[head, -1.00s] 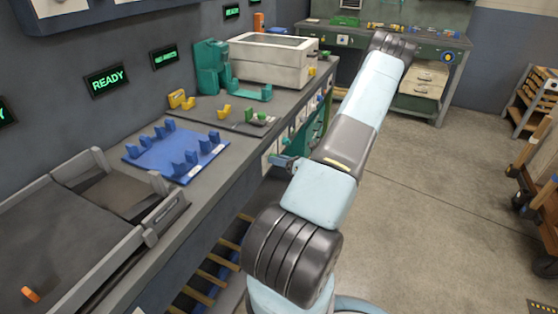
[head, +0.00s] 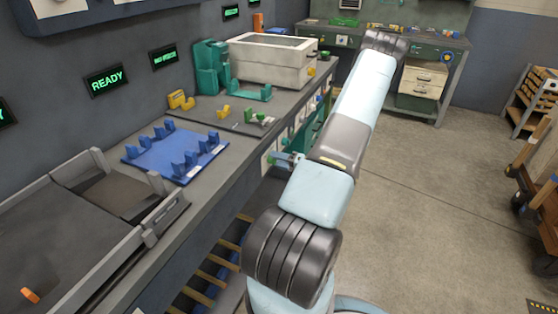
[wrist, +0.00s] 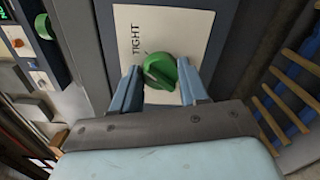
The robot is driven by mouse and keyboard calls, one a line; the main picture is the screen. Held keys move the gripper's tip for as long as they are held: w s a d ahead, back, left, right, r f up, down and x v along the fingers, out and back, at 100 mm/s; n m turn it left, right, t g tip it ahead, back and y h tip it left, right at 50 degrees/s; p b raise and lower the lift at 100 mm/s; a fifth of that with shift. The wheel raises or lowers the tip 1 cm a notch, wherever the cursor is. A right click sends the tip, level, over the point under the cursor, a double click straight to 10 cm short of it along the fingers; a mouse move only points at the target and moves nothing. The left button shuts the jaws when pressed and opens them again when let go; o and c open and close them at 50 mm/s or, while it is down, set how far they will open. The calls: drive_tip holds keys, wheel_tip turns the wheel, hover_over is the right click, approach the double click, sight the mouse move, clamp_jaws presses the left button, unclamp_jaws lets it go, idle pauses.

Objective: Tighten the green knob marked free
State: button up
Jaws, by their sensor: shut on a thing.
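The green knob (wrist: 160,70) is round with a raised grip bar and sits on a white plate (wrist: 190,22) in the wrist view. The word TIGHT shows on the plate, to the left of the knob; I cannot read the word "free" anywhere. My gripper (wrist: 161,82) has one blue finger on each side of the knob and is shut on it. The fingers partly cover the lower plate.
A blue rack (head: 170,150) lies on the bench above, with a grey tray (head: 100,215) to its left and a pale box (head: 270,60) farther back. Wooden slats (wrist: 275,95) show right of the plate. The floor right of my arm is open.

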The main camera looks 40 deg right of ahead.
drive_tip(key=shift+d+f+m, duration=0.1)
drive_tip(key=shift+d+m, duration=0.1)
drive_tip(key=shift+m, duration=0.5)
drive_tip(key=shift+s, duration=0.1)
drive_tip(key=o, duration=0.8)
drive_tip(key=shift+f, duration=0.1)
drive_tip(key=shift+o, duration=1.3)
drive_tip(key=shift+a, duration=0.15)
drive_tip(key=v, duration=1.3)
drive_tip(key=shift+s, duration=0.3)
